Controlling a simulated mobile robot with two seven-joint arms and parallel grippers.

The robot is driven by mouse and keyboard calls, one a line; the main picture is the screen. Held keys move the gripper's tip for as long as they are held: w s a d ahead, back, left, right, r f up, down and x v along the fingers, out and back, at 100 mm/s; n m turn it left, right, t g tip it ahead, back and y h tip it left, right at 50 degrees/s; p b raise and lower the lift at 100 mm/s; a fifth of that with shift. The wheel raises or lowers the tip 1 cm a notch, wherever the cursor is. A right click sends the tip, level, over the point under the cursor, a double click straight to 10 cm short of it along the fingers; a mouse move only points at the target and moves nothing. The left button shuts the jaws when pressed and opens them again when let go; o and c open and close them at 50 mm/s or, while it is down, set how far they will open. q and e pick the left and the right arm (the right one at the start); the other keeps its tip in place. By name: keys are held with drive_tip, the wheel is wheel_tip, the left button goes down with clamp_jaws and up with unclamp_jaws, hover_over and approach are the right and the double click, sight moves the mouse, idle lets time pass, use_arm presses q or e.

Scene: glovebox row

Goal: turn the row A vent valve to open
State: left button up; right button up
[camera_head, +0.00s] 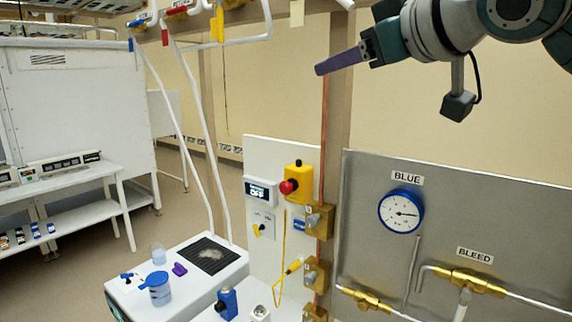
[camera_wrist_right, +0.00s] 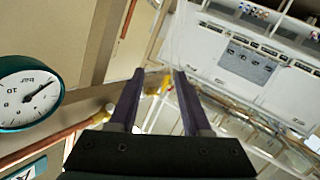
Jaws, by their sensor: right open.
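Several valves with coloured handles sit on white pipes along the wooden beam at the top of the head view: a blue handle (camera_head: 138,22), a red handle (camera_head: 165,35) and a hanging yellow handle (camera_head: 217,25). Their labels are too small or cut off to read, so I cannot tell which is the row A vent valve. My right gripper (camera_head: 318,70) is open and empty, to the right of these handles and apart from them. In the right wrist view its purple fingers (camera_wrist_right: 158,76) stand apart, with a blurry yellow thing (camera_wrist_right: 155,83) beyond them. My left gripper is not in view.
A wooden post (camera_head: 336,115) stands just behind the right gripper. Below are a yellow box with a red button (camera_head: 298,182), a blue gauge (camera_head: 401,211) and a brass BLEED valve (camera_head: 468,280) on a metal panel. A green-rimmed gauge (camera_wrist_right: 28,93) shows at the wrist view's left.

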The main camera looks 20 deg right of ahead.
drive_tip(key=s+a+f+g+p, duration=0.1)
drive_tip(key=s+f+g, duration=0.1)
drive_tip(key=s+f, duration=0.3)
drive_tip(key=s+a+f+m+g+p, duration=0.1)
drive_tip(key=s+a+f+g, duration=0.1)
drive_tip(key=s+f, duration=0.3)
drive_tip(key=shift+f+g+h, duration=0.3)
drive_tip(key=shift+f+h, duration=0.1)
drive_tip(key=shift+f, duration=1.9)
